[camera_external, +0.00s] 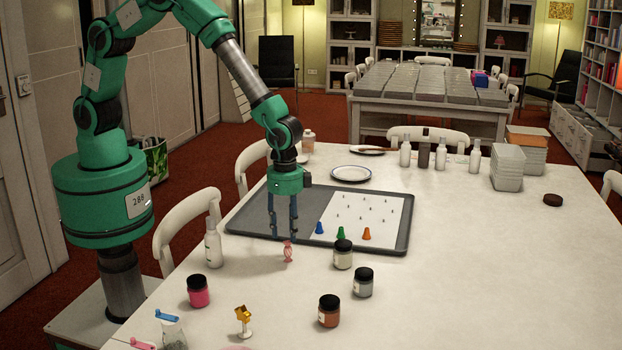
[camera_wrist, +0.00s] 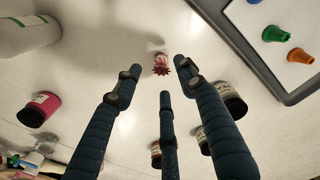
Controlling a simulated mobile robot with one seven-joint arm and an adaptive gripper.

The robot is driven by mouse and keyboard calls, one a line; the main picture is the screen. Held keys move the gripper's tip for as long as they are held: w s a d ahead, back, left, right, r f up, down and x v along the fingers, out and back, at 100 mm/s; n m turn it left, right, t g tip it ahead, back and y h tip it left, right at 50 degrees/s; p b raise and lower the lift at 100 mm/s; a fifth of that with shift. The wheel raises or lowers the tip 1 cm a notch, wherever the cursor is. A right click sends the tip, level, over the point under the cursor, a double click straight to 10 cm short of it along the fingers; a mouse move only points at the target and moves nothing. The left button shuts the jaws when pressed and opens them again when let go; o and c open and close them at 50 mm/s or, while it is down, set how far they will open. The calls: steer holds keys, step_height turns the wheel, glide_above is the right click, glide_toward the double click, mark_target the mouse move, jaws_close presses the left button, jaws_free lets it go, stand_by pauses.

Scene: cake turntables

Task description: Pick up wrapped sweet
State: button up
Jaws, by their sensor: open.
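The wrapped sweet (camera_external: 288,250) is small and pink with twisted ends. It stands on the white table just in front of the grey tray's near edge. In the wrist view the sweet (camera_wrist: 161,64) shows between the tips of the outer fingers, beyond the tip of the middle finger. My gripper (camera_external: 284,236) points down, with its fingertips just above the sweet. In the wrist view my gripper (camera_wrist: 159,76) has three dark blue fingers spread apart, with nothing held. I cannot tell the exact height gap.
A grey tray (camera_external: 255,222) with a white sheet holds blue, green and orange cones. A white bottle (camera_external: 213,243) and a pink jar (camera_external: 198,291) stand left of the sweet. Dark-lidded jars (camera_external: 343,254) stand to its right. The table directly before the sweet is clear.

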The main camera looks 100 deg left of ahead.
mark_target(287, 241)
steer(key=shift+f, duration=1.15)
steer(key=shift+f, duration=0.1)
steer(key=shift+f+b, duration=0.75)
steer(key=shift+f, duration=1.7)
steer(key=c, duration=0.8)
